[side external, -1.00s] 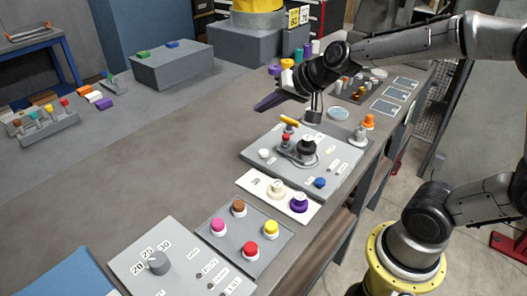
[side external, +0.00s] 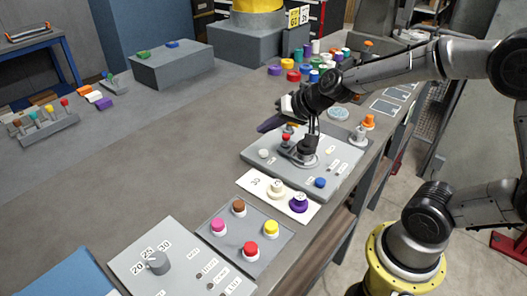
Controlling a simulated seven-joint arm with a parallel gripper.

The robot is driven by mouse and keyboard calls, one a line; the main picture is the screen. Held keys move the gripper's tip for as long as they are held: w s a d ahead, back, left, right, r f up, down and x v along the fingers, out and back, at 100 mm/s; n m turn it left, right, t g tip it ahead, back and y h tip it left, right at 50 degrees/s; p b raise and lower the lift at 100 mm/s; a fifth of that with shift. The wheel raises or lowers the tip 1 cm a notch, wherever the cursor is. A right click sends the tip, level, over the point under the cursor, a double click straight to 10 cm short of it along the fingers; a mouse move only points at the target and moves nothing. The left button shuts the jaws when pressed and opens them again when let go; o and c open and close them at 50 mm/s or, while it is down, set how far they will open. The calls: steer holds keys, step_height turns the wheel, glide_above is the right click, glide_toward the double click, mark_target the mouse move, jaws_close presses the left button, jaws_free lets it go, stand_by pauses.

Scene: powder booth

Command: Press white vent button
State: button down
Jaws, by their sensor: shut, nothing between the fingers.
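A small white button (side external: 263,153) sits near the left corner of a grey control panel (side external: 335,178). A cream-white button (side external: 276,187) stands on a white plate in front of that panel. Labels are too small to read, so I cannot tell which is the vent button. My gripper (side external: 313,132) is shut and empty, pointing down over the panel, to the right of and above the small white button. It is at or just above the black knob (side external: 308,148); I cannot tell whether they touch.
A red button (side external: 286,138) and a blue button (side external: 320,182) share the panel. A purple button (side external: 299,203) stands beside the cream-white one. Nearer is a grey plate with pink (side external: 218,225), brown, yellow and red buttons. The bench left of the panel is clear.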

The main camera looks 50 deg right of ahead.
glide_above(267, 159)
steer(key=shift+f, duration=2.25)
steer(key=shift+f, duration=0.2)
steer(key=shift+f, duration=0.2)
steer(key=shift+f, duration=0.5)
stand_by(1.0)
steer(key=shift+r, duration=0.85)
steer(key=shift+r, duration=0.1)
steer(key=shift+r, duration=2.45)
